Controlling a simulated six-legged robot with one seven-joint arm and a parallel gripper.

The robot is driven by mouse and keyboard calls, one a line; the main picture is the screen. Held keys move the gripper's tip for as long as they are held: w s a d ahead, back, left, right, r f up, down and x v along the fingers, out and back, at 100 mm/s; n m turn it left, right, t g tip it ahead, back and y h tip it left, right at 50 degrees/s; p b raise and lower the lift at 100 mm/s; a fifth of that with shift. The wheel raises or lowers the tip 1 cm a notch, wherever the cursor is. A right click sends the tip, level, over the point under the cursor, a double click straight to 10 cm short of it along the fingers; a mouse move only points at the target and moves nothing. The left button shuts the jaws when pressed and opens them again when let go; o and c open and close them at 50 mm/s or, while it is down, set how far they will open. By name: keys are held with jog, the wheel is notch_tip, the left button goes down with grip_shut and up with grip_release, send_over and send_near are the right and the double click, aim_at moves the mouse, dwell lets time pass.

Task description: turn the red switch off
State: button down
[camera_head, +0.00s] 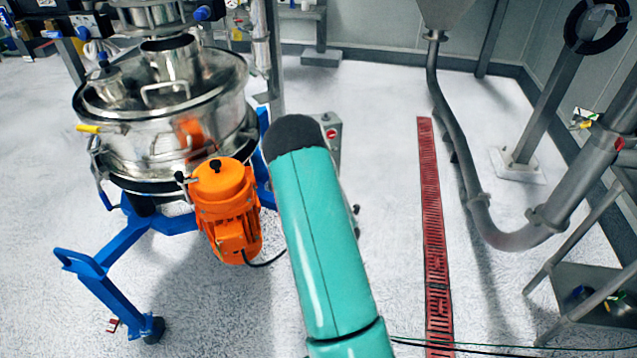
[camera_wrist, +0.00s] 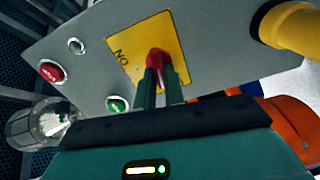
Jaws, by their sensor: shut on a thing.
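The red switch (camera_wrist: 158,56) sits on a yellow plate (camera_wrist: 128,40) on a grey control box (camera_wrist: 90,75) in the wrist view. The fingers hide part of the switch. In the head view, part of the grey box (camera_head: 334,122) shows behind my teal arm, which hides the switch and my gripper.
A red button (camera_wrist: 51,71) and a green button (camera_wrist: 117,104) are on the box near the switch. A thick yellow part (camera_wrist: 290,28) stands at the right. In the head view, a steel sifter (camera_head: 165,135) with an orange motor (camera_head: 228,205) stands left of my arm.

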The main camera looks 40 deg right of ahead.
jog(key=shift+n, duration=0.8)
jog(key=c, duration=1.5)
grip_release()
jog(key=v, duration=1.4)
jog(key=shift+w, duration=0.1)
